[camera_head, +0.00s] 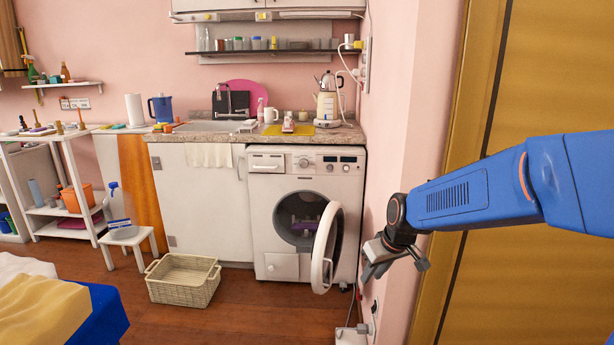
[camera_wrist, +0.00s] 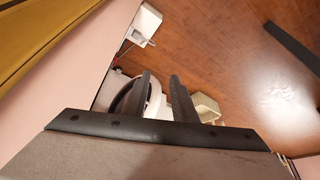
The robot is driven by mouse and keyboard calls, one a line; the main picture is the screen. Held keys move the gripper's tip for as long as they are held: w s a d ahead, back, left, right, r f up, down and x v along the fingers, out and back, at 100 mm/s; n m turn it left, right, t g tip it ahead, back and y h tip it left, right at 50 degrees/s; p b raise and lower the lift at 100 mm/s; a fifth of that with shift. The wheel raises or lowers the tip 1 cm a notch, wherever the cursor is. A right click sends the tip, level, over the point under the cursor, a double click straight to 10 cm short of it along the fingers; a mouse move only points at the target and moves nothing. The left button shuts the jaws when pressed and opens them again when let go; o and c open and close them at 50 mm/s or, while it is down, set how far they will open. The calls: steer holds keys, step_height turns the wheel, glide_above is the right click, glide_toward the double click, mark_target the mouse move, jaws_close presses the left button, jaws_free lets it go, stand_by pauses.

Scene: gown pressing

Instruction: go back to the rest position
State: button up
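My blue arm reaches in from the right of the head view. My gripper (camera_head: 372,268) hangs at its end, near the pink wall corner, to the right of the washing machine's open door (camera_head: 325,248). In the wrist view my gripper (camera_wrist: 159,80) has its two dark fingers apart with nothing held between them. The round door and the pale basket show beyond the fingers, well below.
The white washing machine (camera_head: 262,208) has something purple in its drum. A wicker basket (camera_head: 182,285) stands on the wooden floor, beside a small white stool (camera_head: 126,237). A bed corner (camera_head: 95,310) is lower left. A yellow-brown panel (camera_head: 540,95) stands behind my arm.

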steer(key=s+d+r+m, duration=0.1)
steer(key=s+d+r, duration=0.1)
steer(key=s, duration=0.8)
steer(key=s+d+r+m+h, duration=0.1)
steer(key=s+d+m, duration=0.1)
steer(key=s+d, duration=0.3)
steer(key=s+d+r+m+h, duration=0.1)
steer(key=s+d, duration=0.3)
steer(key=s, duration=1)
steer(key=shift+s+r+m+t, duration=0.3)
steer(key=shift+r, duration=0.5)
